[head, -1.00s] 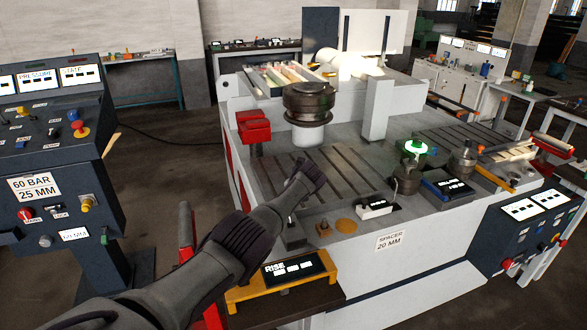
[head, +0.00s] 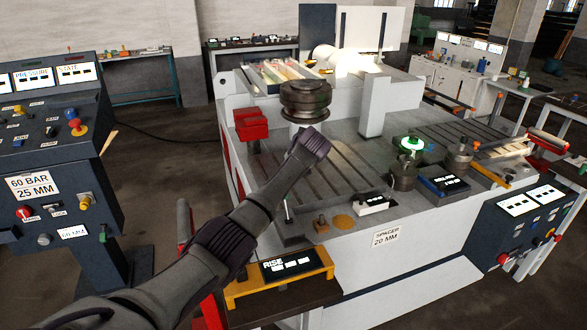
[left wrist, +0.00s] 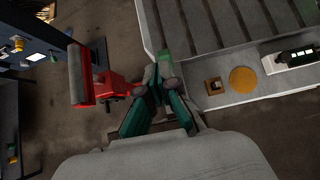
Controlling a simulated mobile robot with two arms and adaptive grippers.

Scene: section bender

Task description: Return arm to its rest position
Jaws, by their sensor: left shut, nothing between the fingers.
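My left arm (head: 232,236) comes in from the lower left in the head view and reaches up over the front left corner of the bender's grey slotted table (head: 345,165). Its fingers do not show clearly there. In the left wrist view my left gripper (left wrist: 163,80) is shut and empty, with its dark green fingers together. It is over the floor beside the table's edge, left of a small brass block (left wrist: 214,86) and an orange disc (left wrist: 243,80). My right gripper is not in view.
A dark round roller (head: 305,98) stands behind the arm's far end. A yellow stand with the RISE display (head: 290,263) is right of the forearm. A red-framed object (left wrist: 88,76) is close left of the gripper. A control console (head: 48,195) stands at the left.

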